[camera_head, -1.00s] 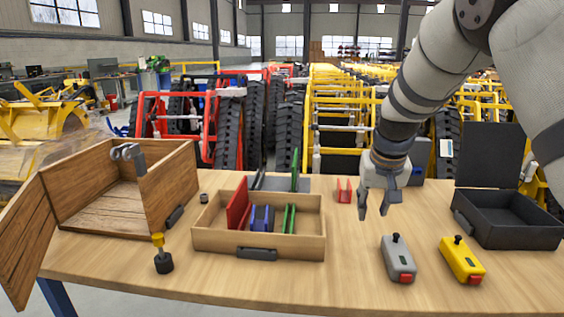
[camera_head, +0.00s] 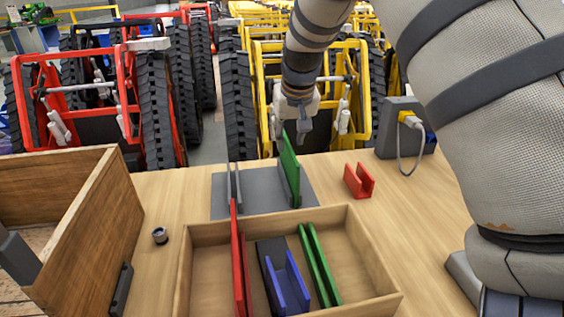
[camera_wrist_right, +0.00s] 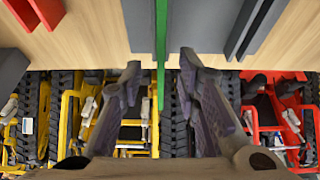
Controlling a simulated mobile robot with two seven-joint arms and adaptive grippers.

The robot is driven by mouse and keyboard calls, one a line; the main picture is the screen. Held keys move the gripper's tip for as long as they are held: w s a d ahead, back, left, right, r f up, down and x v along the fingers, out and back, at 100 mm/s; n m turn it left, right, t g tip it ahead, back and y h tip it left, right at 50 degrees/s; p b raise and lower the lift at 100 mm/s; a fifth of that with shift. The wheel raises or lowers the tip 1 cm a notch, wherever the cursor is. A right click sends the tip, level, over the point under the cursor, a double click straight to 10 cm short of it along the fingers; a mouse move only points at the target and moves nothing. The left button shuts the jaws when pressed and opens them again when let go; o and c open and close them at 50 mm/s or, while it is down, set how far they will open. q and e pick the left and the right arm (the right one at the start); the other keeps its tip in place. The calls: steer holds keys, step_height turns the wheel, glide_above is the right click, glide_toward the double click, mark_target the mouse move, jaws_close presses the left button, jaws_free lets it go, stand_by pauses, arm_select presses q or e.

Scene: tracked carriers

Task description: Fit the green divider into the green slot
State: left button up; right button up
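The green divider (camera_head: 290,162) stands upright in a grey rack (camera_head: 222,199) behind the wooden tray. It also shows edge-on in the wrist view (camera_wrist_right: 161,45). The green slot (camera_head: 319,268), a pair of narrow parallel walls, is in the right part of the tray and looks empty. My right gripper (camera_head: 292,129) is at the far end of the divider. In the wrist view its two fingers (camera_wrist_right: 160,70) are open, one on each side of the divider, with gaps between. My left gripper is out of view.
The wooden tray (camera_head: 376,277) also holds a red upright panel (camera_head: 238,262) and a blue slotted piece (camera_head: 288,287). A red bracket (camera_head: 358,181) lies right of the rack. A wooden box (camera_head: 95,225) stands left. A grey device with a cable (camera_head: 398,128) is at the back right.

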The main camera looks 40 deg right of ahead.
mark_target(287, 155)
steer(key=shift+x, duration=1.25)
steer(key=x, duration=0.5)
steer(key=shift+s+a+b, duration=0.1)
steer(key=shift+b, duration=0.25)
steer(key=shift+r, duration=0.15)
steer(key=shift+c, duration=0.2)
jaws_close()
